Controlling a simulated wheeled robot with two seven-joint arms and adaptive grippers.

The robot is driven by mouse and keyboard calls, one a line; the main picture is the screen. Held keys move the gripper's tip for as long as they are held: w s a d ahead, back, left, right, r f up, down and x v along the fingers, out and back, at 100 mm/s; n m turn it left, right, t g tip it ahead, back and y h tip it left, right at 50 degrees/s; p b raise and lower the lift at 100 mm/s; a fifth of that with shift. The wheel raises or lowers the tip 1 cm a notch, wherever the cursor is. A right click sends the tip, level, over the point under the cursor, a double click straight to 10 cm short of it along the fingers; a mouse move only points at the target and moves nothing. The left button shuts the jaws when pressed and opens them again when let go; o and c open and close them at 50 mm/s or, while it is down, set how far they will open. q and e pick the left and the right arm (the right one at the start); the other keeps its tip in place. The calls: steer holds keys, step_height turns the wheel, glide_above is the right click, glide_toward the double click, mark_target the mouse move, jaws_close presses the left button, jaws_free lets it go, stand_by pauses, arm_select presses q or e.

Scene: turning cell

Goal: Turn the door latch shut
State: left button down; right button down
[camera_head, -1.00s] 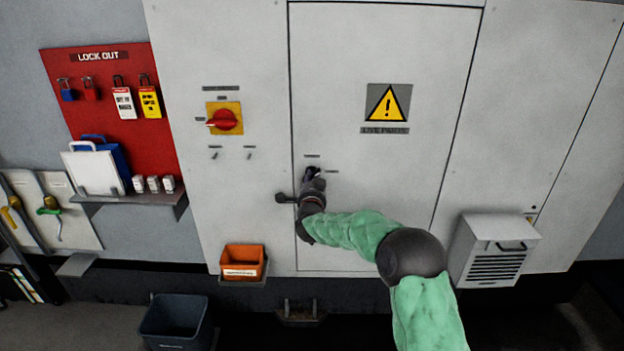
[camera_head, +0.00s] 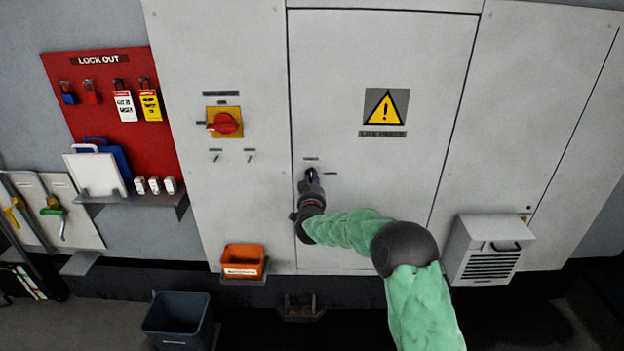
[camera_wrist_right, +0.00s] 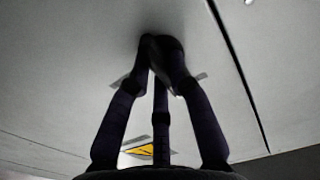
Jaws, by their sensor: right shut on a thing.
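The cabinet door (camera_head: 420,60) is a tall pale panel, flush in its frame as far as I can see. My right gripper (camera_head: 311,174) is at the door's left edge, at latch height, with my arm coming from the lower right. In the right wrist view its dark fingers (camera_wrist_right: 160,45) converge against the door face and are shut on the latch. The fingers cover nearly all of the latch, so its angle cannot be read. Small label plates sit above (camera_head: 311,158) and to the right (camera_head: 330,173) of it. My left gripper is not in view.
A red rotary switch (camera_head: 224,123) on a yellow plate is left of the door. A red lockout board (camera_head: 120,75) and a shelf (camera_head: 140,200) are farther left. An orange bin (camera_head: 243,262) hangs below. A grey vent box (camera_head: 487,250) is at the right.

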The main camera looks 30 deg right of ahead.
steer(key=shift+n, duration=0.5)
steer(key=c, duration=1.1)
jaws_free()
steer(key=v, duration=1.2)
